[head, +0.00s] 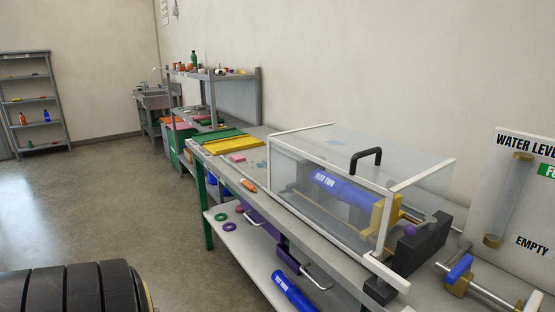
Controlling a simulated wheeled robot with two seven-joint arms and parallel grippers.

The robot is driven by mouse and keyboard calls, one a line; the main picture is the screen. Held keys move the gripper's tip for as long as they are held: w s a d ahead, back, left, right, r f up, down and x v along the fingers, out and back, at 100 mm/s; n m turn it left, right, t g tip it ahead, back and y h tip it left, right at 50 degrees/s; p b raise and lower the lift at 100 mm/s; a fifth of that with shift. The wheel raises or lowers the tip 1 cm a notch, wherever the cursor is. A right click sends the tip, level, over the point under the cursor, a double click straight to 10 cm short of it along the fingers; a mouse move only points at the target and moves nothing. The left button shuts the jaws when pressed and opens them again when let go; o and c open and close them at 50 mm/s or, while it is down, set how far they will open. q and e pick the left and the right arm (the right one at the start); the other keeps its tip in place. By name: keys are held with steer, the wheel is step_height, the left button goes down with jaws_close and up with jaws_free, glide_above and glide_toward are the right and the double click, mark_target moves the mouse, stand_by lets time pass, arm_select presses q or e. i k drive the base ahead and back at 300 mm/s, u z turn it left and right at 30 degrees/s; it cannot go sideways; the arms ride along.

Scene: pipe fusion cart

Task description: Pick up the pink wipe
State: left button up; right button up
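A clear box with a black handle (366,157) covers a blue cylinder (343,187) on the near bench. Green (217,136) and yellow (232,146) trays and an orange tool (248,185) lie left of it. A shelf rack (35,88) stands far left; open floor (95,185) lies between.

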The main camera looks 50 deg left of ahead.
mark_target(238, 158)
steer(key=u, duration=2.05)
